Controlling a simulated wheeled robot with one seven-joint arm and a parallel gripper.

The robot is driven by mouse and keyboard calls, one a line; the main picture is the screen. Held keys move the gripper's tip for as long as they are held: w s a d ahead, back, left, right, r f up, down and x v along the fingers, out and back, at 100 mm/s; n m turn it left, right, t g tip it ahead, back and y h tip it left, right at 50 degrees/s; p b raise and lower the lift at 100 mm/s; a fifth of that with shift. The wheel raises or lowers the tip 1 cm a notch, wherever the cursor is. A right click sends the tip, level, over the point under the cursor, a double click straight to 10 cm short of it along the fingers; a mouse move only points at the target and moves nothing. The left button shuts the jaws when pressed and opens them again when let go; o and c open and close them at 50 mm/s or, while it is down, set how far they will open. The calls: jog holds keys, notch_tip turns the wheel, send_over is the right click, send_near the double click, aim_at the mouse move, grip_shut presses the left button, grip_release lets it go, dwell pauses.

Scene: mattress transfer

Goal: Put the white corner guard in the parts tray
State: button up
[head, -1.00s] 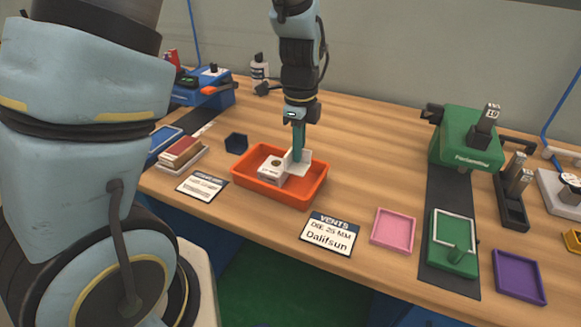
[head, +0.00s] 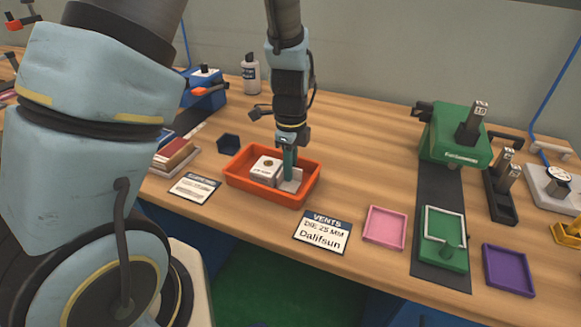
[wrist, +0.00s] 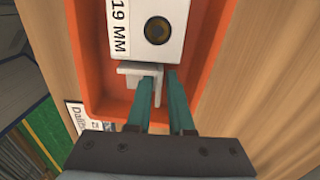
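The white corner guard (head: 291,184) is down inside the orange parts tray (head: 247,187), at its right part. In the wrist view the guard (wrist: 133,77) lies right beside a white block, and its upright leaf stands between my fingers. My gripper (head: 289,172) points down into the tray, and its teal fingers also show in the wrist view (wrist: 162,84). They are close together with the leaf between them. The fingers hide part of the guard, and I cannot see whether its base rests on the tray floor.
The white block marked 19 MM (wrist: 180,40) fills the tray's left part. A pink tray (head: 385,227) and green fixture (head: 455,140) are to the right.

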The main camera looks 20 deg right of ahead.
jog(key=shift+o, duration=1.1)
notch_tip(320, 180, up, 12)
jog(key=b, duration=0.2)
jog(key=a+f+n+t, duration=0.1)
jog(key=a+n, duration=2.4)
jog(key=a, duration=0.1)
jog(key=shift+a+n+t, duration=0.2)
jog(key=shift+n+t, duration=0.1)
